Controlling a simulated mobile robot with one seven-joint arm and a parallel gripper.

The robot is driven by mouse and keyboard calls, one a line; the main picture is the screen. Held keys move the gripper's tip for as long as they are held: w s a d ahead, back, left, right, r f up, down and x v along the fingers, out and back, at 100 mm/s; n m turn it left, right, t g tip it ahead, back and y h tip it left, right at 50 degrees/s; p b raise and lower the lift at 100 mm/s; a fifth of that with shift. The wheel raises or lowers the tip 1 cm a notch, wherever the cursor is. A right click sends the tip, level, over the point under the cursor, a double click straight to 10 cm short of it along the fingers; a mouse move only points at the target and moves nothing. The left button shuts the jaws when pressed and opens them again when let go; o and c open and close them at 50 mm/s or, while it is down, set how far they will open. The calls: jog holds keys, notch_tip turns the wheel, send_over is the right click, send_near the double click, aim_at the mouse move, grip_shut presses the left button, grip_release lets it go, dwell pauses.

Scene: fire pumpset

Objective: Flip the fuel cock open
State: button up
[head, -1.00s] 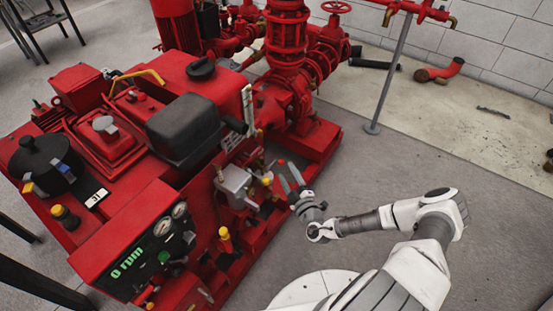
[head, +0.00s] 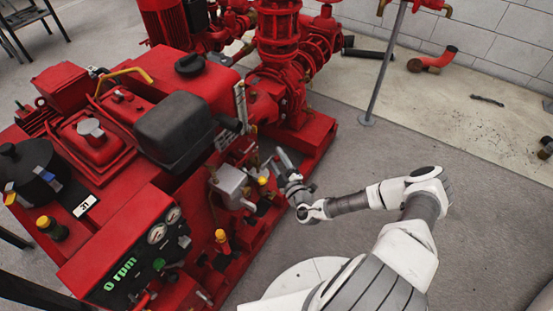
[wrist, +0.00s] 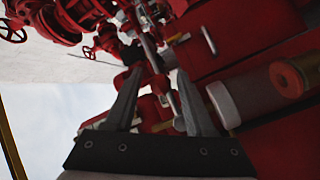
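The red pumpset (head: 110,160) fills the left and middle of the head view. I cannot single out the fuel cock with certainty. My gripper (head: 277,158) is at the pumpset's near right side, right of the grey box. In the wrist view my gripper (wrist: 160,72) has its two fingers apart, with red and metal fittings beyond them. It holds nothing that I can see.
The panel reading 0 rpm (head: 125,262) faces the front. Grey floor (head: 420,160) to the right is clear. A thin post (head: 385,65) stands behind.

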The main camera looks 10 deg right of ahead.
aim_at(268, 161)
grip_shut()
jog(key=shift+r+n, duration=0.1)
jog(key=shift+n, duration=0.2)
jog(key=n+t, duration=0.1)
jog(key=r+n+t+y, duration=0.1)
jog(key=n, duration=0.1)
jog(key=shift+s+a+r+b, duration=0.15)
jog(key=shift+b, duration=0.25)
jog(key=r+n+y+b, duration=0.1)
jog(key=n+y, duration=0.1)
jog(key=n, duration=0.2)
jog(key=s+a+r+n+t+y+b, duration=0.1)
jog(key=n+y, duration=0.2)
jog(key=n, duration=0.1)
jog(key=s+a+r+n+y+b, duration=0.1)
jog(key=n+y, duration=0.1)
jog(key=n, duration=0.2)
jog(key=shift+n+y, duration=0.3)
jog(key=shift+n, duration=0.1)
jog(key=shift+s+a+r+n+g+y+b, duration=0.1)
jog(key=shift+s+a+n+g+y+b, duration=0.3)
jog(key=shift+n+y, duration=0.8)
jog(key=shift+s+a+r+n+g+y+b, duration=0.15)
jog(key=shift+n+g+y, duration=0.5)
jog(key=shift+n, duration=0.95)
jog(key=shift+s+a+n+g+y+b, duration=0.15)
jog(key=shift+n+g+y+b, duration=0.25)
jog(key=shift+n+y, duration=0.8)
jog(key=shift+n+g, duration=0.25)
jog(key=shift+n, duration=0.15)
